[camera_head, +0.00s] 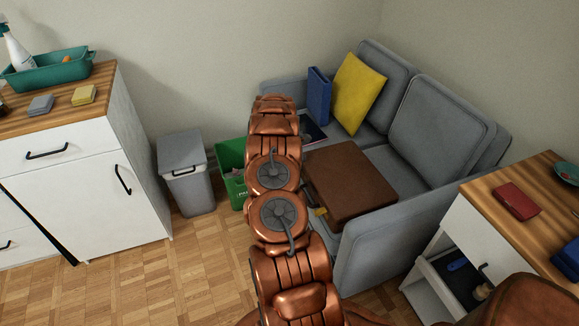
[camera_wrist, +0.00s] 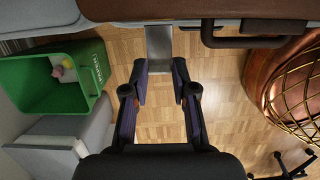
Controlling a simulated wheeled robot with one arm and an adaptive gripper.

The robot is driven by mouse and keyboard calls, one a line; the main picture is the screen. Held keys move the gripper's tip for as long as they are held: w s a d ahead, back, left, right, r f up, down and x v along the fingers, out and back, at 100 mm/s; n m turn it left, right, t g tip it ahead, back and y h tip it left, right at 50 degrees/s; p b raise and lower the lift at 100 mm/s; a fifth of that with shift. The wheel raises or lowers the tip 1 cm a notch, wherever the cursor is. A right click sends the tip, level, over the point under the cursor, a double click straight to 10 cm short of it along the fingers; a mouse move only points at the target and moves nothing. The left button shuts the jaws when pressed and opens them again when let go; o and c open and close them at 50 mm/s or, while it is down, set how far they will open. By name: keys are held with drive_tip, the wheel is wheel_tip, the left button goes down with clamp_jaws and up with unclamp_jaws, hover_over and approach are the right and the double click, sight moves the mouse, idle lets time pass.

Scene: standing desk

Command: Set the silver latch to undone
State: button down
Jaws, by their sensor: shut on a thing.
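The brown case (camera_head: 350,182) lies flat on the grey sofa seat in the head view. Its front edge crosses the top of the wrist view (camera_wrist: 120,9), with a dark handle (camera_wrist: 255,36) to the right. The silver latch (camera_wrist: 159,45) is a flat metal plate at that edge, left of the handle, and sticks out toward my gripper (camera_wrist: 161,78). My gripper is shut on the latch's outer end, one finger on each side. In the head view my arm hides the gripper and the latch.
A green bin (camera_wrist: 55,80) and a grey lidded bin (camera_head: 186,175) stand left. A white desk (camera_head: 475,235) is at right. Parquet floor is open in front.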

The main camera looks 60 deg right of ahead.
drive_tip(key=shift+s+d+r, duration=0.1)
idle(0.3)
drive_tip(key=c, duration=0.9)
unclamp_jaws()
drive_tip(key=shift+r, duration=0.1)
drive_tip(key=r, duration=0.4)
drive_tip(key=a+r, duration=0.1)
drive_tip(key=r, duration=0.2)
drive_tip(key=w+r, duration=0.1)
drive_tip(key=r, duration=0.3)
drive_tip(key=shift+a+r, duration=0.3)
drive_tip(key=shift+w+a, duration=0.1)
